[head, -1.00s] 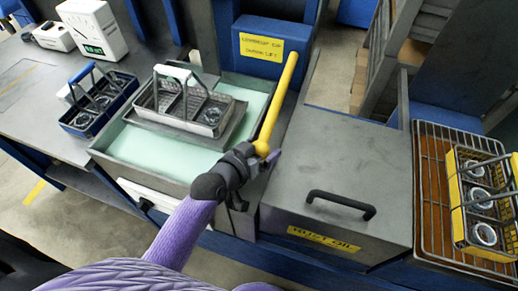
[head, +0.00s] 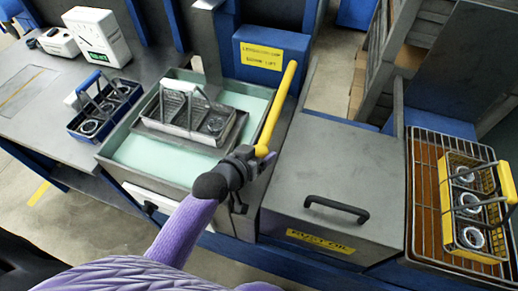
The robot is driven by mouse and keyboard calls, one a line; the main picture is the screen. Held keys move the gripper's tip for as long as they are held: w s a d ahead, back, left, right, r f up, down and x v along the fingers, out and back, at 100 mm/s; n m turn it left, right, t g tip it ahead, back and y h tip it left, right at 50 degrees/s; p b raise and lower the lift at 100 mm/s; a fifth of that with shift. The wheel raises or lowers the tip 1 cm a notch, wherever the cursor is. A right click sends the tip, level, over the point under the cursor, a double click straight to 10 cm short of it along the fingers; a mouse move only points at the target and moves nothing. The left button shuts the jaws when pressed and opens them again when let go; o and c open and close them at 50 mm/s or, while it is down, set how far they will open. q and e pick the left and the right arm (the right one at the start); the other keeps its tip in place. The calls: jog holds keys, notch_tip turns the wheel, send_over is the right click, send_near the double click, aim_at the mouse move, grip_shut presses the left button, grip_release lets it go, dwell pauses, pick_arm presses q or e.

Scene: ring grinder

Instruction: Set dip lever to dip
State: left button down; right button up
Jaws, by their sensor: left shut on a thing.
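The yellow dip lever (head: 276,108) slants up and to the right from the tank's right edge, in front of a blue box (head: 262,54) with a yellow label. My left gripper (head: 258,158) is shut on the lever's lower end. The dip tank (head: 140,152) holds pale green liquid. A grey metal basket (head: 165,121) with a white-topped handle sits on a tray at the tank, at or above the liquid. My right gripper is not in view.
A lidded grey box (head: 335,165) with a black handle and a rust oil label stands right of the lever. A yellow basket (head: 447,200) with rings sits on a wire rack at far right. A blue basket (head: 75,127) with rings stands left of the tank.

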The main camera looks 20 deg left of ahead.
pick_arm(q)
jog(key=w+r+g+p, duration=0.3)
jog(key=r+g+p, duration=0.1)
jog(key=r+p, duration=0.8)
jog(key=w+r+n+g+y+p, duration=0.1)
jog(key=w+r+g+p, duration=0.3)
jog(key=r+p, duration=0.8)
jog(key=shift+r+g, duration=0.5)
jog(key=shift+r, duration=0.1)
jog(key=shift+d+r, duration=0.1)
jog(key=shift+c, duration=1)
grip_release()
jog(key=shift+o, duration=1)
